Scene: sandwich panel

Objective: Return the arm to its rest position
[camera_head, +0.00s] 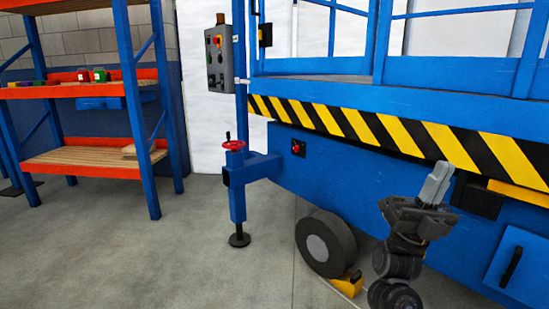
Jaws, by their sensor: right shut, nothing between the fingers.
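My right gripper (437,182) is at the right of the head view, with its dark arm rising from the bottom edge. Its light grey fingers are together, with nothing between them, and point up. In the picture they overlap the lower edge of the yellow-and-black striped band (365,127) on the blue platform lift (340,182). I cannot tell whether they touch it. A grey control box (217,60) with a red and yellow button is mounted on a blue post left of the lift. My left gripper is not in view.
A lift wheel (325,243) with a yellow chock (348,284) stands left of my arm. An outrigger leg (237,200) with a red handwheel (234,146) rests on the floor. A blue and orange shelf rack (133,85) stands at the left. The grey floor (160,255) in front is clear.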

